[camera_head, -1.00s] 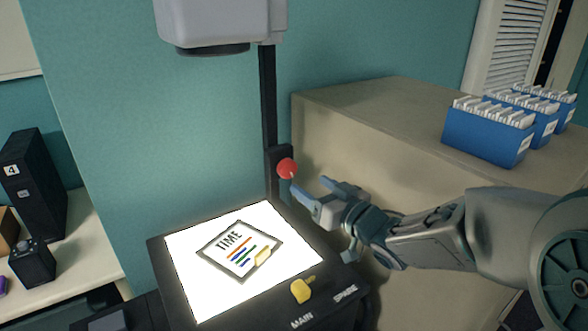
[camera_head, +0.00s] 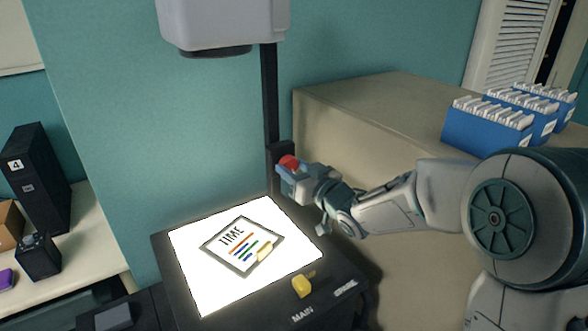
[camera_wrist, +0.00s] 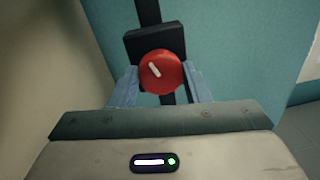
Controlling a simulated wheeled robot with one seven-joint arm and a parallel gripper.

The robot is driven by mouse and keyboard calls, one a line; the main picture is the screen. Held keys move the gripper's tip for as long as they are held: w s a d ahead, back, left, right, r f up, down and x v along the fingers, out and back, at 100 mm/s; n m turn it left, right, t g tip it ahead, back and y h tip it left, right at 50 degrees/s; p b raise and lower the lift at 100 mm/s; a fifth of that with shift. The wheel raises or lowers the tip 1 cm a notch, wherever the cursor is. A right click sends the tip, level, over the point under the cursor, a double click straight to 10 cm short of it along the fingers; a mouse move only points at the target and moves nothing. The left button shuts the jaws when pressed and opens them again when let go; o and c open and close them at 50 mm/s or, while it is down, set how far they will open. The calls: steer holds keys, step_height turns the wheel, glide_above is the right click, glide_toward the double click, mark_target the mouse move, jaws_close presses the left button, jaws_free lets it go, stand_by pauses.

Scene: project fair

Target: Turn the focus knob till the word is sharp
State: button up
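The red focus knob (camera_head: 289,161) sits on a black block on the projector's post. In the wrist view the knob (camera_wrist: 161,72) faces me, with a white mark slanting from upper left to lower right. My gripper (camera_head: 288,172) is at the knob. In the wrist view its two blue-grey fingers (camera_wrist: 160,86) stand open on either side of the knob; I cannot tell whether they touch it. The overhead projector's lit stage (camera_head: 195,290) bears a framed slide (camera_head: 240,246) with the word TIME and coloured lines. The projected word is not in view.
The projector head (camera_head: 222,25) hangs above the stage. A yellow switch (camera_head: 302,286) is on the projector's front by the label MAIN. A beige cabinet (camera_head: 380,105) stands behind my arm, with blue file boxes (camera_head: 487,134) on top.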

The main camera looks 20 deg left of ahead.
steer(key=shift+c, duration=1.2)
steer(key=n+b, duration=0.1)
steer(key=b, duration=0.1)
steer(key=n+b, duration=0.1)
steer(key=shift+f+b, duration=0.25)
steer(key=shift+b, duration=0.15)
steer(key=n+b, duration=0.3)
steer(key=shift+r+h, duration=0.1)
steer(key=shift+h, duration=0.2)
steer(key=shift+r+n+b, duration=0.2)
steer(key=shift+n+b, duration=0.1)
steer(key=o, duration=1)
steer(key=shift+c, duration=0.2)
